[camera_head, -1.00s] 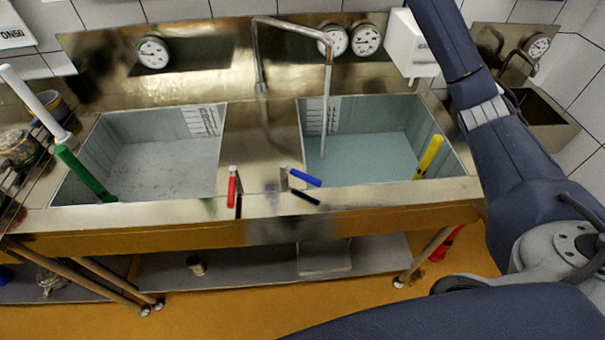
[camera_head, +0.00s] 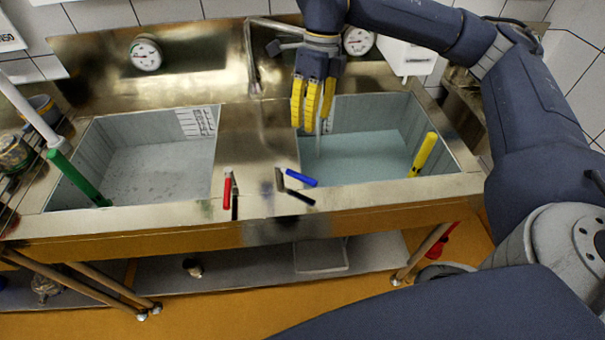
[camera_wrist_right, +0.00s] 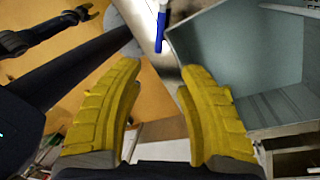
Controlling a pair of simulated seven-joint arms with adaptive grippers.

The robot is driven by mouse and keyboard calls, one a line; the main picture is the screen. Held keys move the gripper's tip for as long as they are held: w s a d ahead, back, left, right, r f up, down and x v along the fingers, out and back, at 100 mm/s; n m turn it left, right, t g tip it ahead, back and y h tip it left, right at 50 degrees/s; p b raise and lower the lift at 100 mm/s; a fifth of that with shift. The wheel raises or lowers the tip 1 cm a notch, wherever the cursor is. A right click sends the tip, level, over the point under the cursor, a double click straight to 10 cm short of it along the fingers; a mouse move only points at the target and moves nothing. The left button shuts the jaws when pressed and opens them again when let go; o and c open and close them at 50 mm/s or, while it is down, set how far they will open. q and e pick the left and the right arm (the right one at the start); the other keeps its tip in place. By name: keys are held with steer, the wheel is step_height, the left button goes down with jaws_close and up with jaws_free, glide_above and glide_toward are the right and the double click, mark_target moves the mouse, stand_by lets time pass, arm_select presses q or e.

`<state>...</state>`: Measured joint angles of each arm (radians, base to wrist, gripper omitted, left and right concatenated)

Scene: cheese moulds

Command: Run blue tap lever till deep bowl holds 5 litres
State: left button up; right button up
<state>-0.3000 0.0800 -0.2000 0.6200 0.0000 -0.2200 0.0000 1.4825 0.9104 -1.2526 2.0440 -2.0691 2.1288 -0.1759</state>
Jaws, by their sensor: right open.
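The blue tap lever (camera_head: 301,178) sits on the front ledge between the two bowls, beside the right bowl; it also shows in the right wrist view (camera_wrist_right: 159,32). The right bowl (camera_head: 438,140) holds bluish water. A thin pale vertical line drops into it below the spout; I cannot tell if it is pipe or stream. The left bowl (camera_head: 97,150) has a greyish floor. I cannot tell which is called deep. My left gripper is out of view.
A red lever (camera_head: 227,188) stands left of the blue one on the ledge. A green handle (camera_head: 80,180) leans in the left bowl and a yellow handle (camera_head: 424,153) in the right. Dial gauges (camera_head: 145,52) line the back panel. A white box (camera_head: 405,45) hangs behind.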

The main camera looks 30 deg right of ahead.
mark_target(304, 176)
steer(key=a+f, duration=0.1)
steer(key=f, duration=0.4)
steer(key=s+f, duration=0.1)
steer(key=f, duration=0.5)
steer(key=s+a+f, duration=0.1)
steer(key=f, duration=0.4)
steer(key=shift+a+f, duration=0.15)
steer(key=shift+a, duration=0.2)
jaws_close()
